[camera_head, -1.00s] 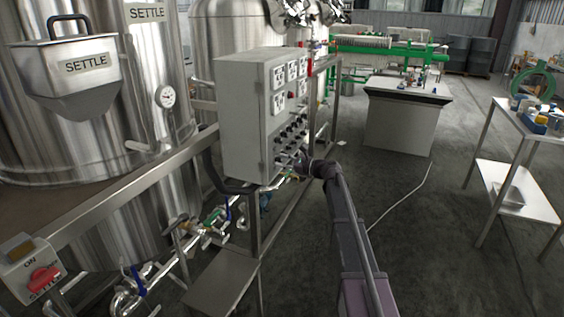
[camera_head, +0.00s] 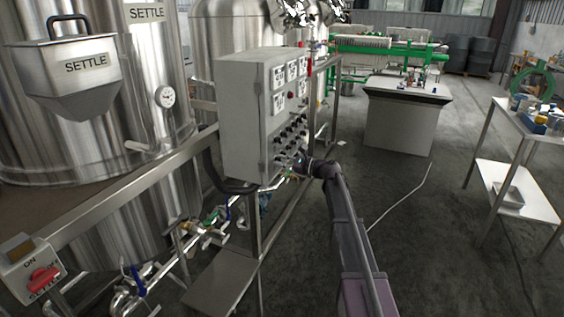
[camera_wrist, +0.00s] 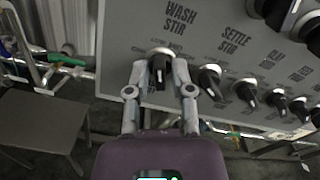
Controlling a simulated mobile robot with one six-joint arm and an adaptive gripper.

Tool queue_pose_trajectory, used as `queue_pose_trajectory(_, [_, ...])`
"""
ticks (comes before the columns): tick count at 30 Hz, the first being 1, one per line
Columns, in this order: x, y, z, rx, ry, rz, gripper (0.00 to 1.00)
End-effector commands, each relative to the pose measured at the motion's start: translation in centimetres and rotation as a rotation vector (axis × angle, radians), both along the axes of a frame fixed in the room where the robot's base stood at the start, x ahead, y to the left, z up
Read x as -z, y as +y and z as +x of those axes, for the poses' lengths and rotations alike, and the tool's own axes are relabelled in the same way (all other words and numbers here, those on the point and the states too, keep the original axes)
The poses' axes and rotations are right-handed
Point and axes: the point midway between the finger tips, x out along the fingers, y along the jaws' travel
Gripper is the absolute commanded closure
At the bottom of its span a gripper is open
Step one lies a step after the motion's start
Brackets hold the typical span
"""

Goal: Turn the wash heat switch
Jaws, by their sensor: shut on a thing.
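In the wrist view a black rotary switch knob (camera_wrist: 160,69) on a pale round base sits on the grey panel face. My gripper (camera_wrist: 161,75) has one fingertip on each side of it and is shut on it. The knob's pointer hangs about straight down. Printing above this knob reads WASH STIR; I can read no WASH HEAT label. In the head view the grey control box (camera_head: 240,125) stands left of centre. My gripper (camera_head: 299,163) reaches its lower front, too small there to show the fingers.
More black knobs, such as one under SETTLE STIR (camera_wrist: 210,78), run in a row to the right. Other knobs are close above them. Pipes and valves (camera_head: 205,228) lie below the box.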

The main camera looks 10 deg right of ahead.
Motion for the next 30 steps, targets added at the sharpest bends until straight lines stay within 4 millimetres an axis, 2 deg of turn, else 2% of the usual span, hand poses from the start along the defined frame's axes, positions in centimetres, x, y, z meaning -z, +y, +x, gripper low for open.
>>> queue_pose_trajectory(21, [0.07,0.06,-0.08,0.000,-0.429,-0.256,1.00])
queue_pose_trajectory(30, [0.10,0.07,-0.10,0.000,-0.549,-0.327,1.00])
